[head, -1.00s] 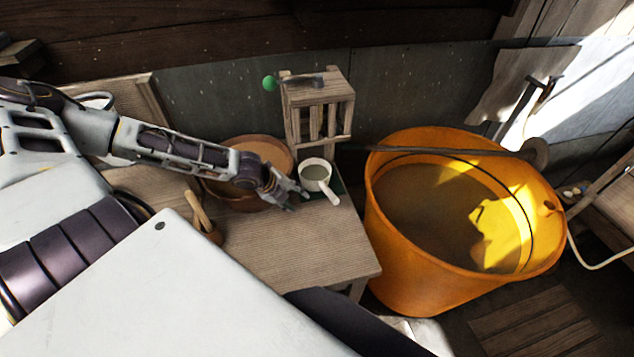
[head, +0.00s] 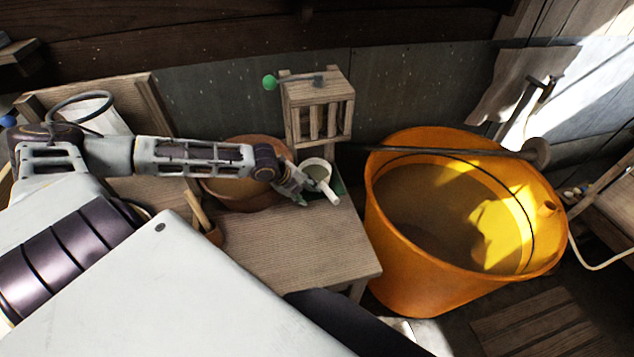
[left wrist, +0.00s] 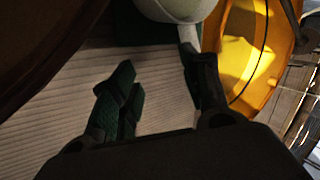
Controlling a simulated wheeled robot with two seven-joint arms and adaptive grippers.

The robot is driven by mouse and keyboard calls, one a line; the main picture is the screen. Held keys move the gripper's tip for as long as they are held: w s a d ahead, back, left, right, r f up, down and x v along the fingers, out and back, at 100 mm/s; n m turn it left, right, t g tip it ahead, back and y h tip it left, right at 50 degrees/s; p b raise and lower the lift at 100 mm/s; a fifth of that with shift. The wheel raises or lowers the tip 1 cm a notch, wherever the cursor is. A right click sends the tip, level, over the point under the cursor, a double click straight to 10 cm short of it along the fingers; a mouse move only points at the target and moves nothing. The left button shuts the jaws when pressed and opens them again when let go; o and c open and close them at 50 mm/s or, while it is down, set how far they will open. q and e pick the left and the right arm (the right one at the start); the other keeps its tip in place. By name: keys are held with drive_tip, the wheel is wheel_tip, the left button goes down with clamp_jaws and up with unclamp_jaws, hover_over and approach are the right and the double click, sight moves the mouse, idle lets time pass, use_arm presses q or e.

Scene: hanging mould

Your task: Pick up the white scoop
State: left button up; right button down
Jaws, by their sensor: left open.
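The white scoop (head: 317,171) stands at the back of the small wooden table, on a dark green patch, with its handle (head: 331,192) pointing to the front right. My left gripper (head: 303,191) is open, low beside the scoop at its left and front. In the left wrist view the scoop's cup (left wrist: 178,9) is at the top, cut off by the edge. My right gripper is not in view.
A brown bowl (head: 233,200) stands left of the scoop, partly behind my left arm. A wooden slatted box (head: 318,108) is behind it. A big orange bucket (head: 405,265) is to the right. A small pot with a wooden handle (head: 200,214) stands in front. The table's front (head: 305,250) is clear.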

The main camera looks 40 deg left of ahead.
sight(324, 187)
use_arm(q)
drive_tip(key=shift+w+d, duration=0.25)
drive_tip(key=shift+w, duration=0.3)
drive_tip(key=shift+w+d, duration=0.25)
drive_tip(key=shift+w, duration=0.3)
drive_tip(key=shift+w, duration=0.2)
drive_tip(key=shift+w+d, duration=0.3)
drive_tip(key=shift+w, duration=0.3)
drive_tip(key=shift+w+d, duration=0.3)
drive_tip(key=shift+w, duration=0.3)
drive_tip(key=shift+x, duration=1.5)
clamp_jaws()
